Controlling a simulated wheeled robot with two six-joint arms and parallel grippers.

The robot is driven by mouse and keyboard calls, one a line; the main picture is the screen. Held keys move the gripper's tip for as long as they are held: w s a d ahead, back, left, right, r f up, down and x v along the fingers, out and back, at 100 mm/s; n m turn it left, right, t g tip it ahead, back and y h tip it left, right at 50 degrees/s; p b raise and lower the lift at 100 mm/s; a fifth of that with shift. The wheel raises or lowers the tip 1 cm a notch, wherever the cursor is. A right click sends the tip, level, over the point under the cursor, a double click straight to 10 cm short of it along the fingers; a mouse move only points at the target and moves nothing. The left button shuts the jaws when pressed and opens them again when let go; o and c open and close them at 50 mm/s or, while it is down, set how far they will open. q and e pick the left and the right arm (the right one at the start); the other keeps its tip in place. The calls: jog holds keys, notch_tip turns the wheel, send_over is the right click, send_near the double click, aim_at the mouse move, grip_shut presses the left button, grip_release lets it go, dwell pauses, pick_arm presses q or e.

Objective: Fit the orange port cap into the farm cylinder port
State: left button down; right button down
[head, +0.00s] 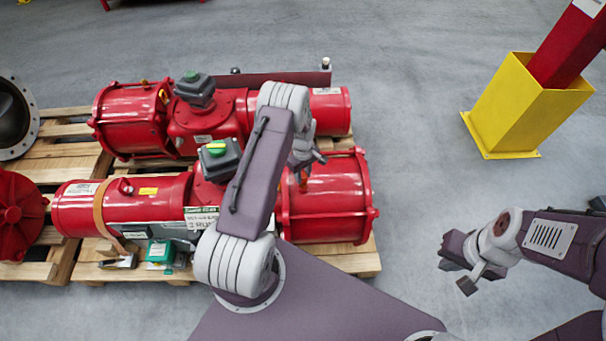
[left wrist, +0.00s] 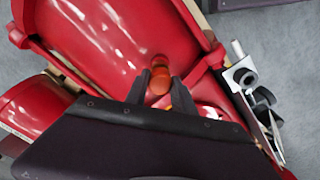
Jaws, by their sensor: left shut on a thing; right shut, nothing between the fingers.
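My left gripper (head: 305,160) is over the red cylinder on the right of the nearer actuator (head: 330,205). In the left wrist view, its two fingers (left wrist: 160,88) are shut on the orange port cap (left wrist: 160,73), which shows as a small round orange-red piece against the red housing. I cannot tell whether the cap touches the housing. The cylinder port is not clearly visible; the fingers and the cap hide the surface under them. My right gripper (head: 463,274) is shut and empty, over the floor right of the pallet.
A second red actuator (head: 130,115) lies behind the nearer one on the wooden pallet (head: 350,262). A yellow post base (head: 525,105) stands at the right. The grey floor (head: 420,200) between is clear.

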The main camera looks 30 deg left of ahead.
aim_at(303, 175)
pick_arm(q)
jog(key=shift+f+b, duration=0.6)
jog(key=shift+f, duration=0.25)
jog(key=c, duration=1)
grip_release()
jog(key=shift+r, duration=0.1)
notch_tip(303, 175, up, 9)
jog(key=shift+p, duration=0.45)
